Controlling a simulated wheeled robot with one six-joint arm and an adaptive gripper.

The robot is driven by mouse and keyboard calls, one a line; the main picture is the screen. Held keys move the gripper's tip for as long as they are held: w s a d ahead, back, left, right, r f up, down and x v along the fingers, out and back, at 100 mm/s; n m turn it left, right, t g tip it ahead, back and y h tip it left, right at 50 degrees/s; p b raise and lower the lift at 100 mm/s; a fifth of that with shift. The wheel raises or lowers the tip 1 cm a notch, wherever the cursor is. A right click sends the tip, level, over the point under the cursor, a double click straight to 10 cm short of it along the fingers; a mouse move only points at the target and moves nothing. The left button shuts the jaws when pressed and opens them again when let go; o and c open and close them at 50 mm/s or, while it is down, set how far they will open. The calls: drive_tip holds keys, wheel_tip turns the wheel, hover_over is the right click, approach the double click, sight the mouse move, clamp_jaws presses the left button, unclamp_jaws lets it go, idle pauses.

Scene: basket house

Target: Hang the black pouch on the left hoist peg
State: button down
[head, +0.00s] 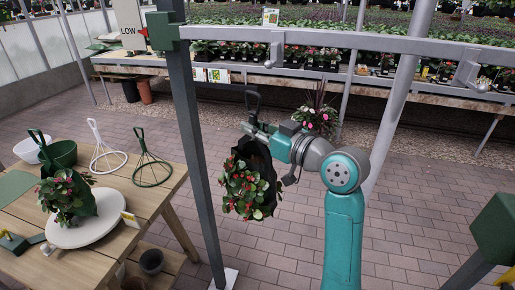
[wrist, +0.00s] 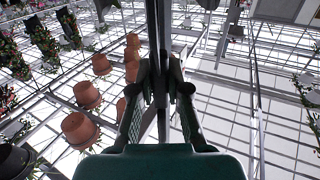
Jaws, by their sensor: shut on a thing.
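The black pouch (head: 260,153) holds a leafy plant with red flowers (head: 245,190) and hangs in the air just right of the dark green post. Its black loop (head: 252,98) stands up above my gripper (head: 257,131). My gripper is shut on the pouch's upper part; the exact contact is hard to see. In the wrist view my gripper's fingers (wrist: 161,78) close around a dark upright strip. The left hoist peg (head: 274,56) sticks out from the grey rail, above and slightly right of the loop, apart from it. Another peg (head: 467,76) is at the right.
The dark post (head: 192,130) stands close left of the pouch. The grey rail (head: 370,44) crosses above. A wooden table (head: 150,195) at left bears a planted green pouch on a white disc (head: 85,230) and wire hangers. Paved floor (head: 430,180) lies open at right.

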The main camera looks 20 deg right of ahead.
drive_tip(key=s+a+r+n+g+y, duration=0.3)
drive_tip(key=s+a+r+y, duration=0.15)
drive_tip(key=s+r, duration=0.65)
drive_tip(key=w+d+f, duration=0.2)
drive_tip(key=w+d, duration=0.2)
drive_tip(key=w, duration=0.1)
drive_tip(key=shift+d, duration=0.25)
idle(0.3)
idle(0.6)
drive_tip(key=shift+w+d, duration=0.25)
drive_tip(key=shift+d, duration=0.05)
idle(0.5)
drive_tip(key=shift+w+d, duration=0.85)
drive_tip(key=shift+w, duration=0.3)
drive_tip(key=shift+w, duration=0.1)
drive_tip(key=shift+w+d, duration=0.45)
drive_tip(key=shift+w, duration=0.1)
